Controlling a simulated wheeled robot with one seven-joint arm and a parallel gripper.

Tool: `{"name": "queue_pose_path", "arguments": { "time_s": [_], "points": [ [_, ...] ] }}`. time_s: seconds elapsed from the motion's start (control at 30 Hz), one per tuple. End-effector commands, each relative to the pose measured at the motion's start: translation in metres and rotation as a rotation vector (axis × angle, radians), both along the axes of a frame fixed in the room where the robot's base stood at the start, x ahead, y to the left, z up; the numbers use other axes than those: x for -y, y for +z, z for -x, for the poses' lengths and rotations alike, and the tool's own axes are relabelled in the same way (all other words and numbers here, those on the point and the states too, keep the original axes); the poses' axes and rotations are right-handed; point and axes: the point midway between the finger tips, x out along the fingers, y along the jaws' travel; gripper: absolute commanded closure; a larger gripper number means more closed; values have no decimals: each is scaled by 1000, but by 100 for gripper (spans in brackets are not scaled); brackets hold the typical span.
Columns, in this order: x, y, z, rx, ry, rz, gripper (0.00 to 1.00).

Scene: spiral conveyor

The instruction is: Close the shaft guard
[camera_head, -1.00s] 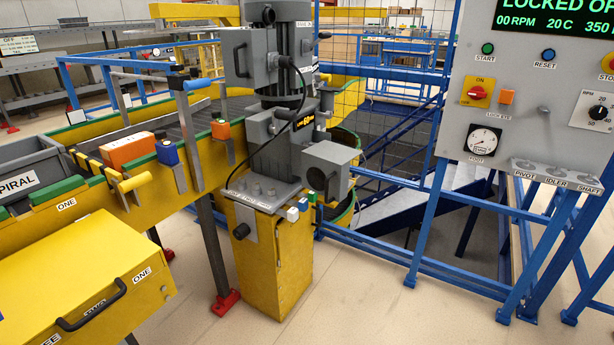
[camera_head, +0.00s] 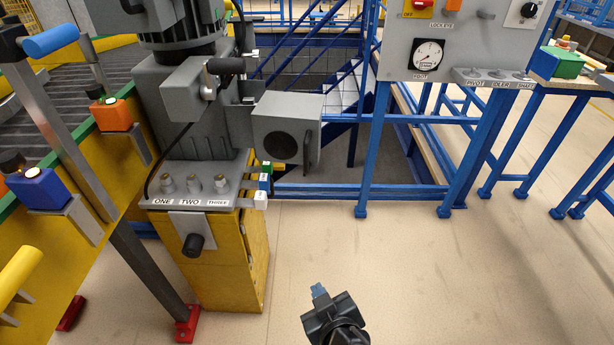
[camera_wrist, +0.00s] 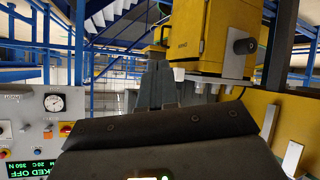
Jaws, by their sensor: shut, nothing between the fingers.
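The shaft guard looks to be the grey box (camera_head: 285,133) with a round dark opening in its face, on the right side of the grey drive unit (camera_head: 195,130). It stands out to the side, with a dark handle (camera_head: 308,152) at its right edge. My gripper (camera_head: 319,291) is low at the bottom middle of the head view, over bare floor in the picture. It is shut and empty, apart from the guard. In the wrist view, which looks upside down, my dark wrist housing fills the foreground and I cannot clearly make out the guard.
The yellow pedestal (camera_head: 215,262) under the drive carries bolts labelled ONE, TWO, THREE. A grey post with a red foot (camera_head: 187,325) stands left of it. Blue frame legs (camera_head: 372,150) and the control panel (camera_head: 455,45) are behind right. The floor in front is clear.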

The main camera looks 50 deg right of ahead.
Motion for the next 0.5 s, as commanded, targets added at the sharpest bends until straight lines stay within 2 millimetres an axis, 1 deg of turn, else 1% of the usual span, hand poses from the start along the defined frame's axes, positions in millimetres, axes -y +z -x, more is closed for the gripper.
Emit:
{"name": "queue_pose_path", "arguments": {
  "time_s": [0.03,0.13,0.2,0.33,0.4,0.5],
  "points": [
    [6,0,-23,32,-66,32,100],
    [21,13,-58,107,-218,96,100],
    [29,29,-79,179,-325,138,100],
    [36,63,-110,329,-497,204,100],
    [37,80,-121,406,-570,229,100],
    [37,100,-130,492,-647,256,100]
  ]
}}
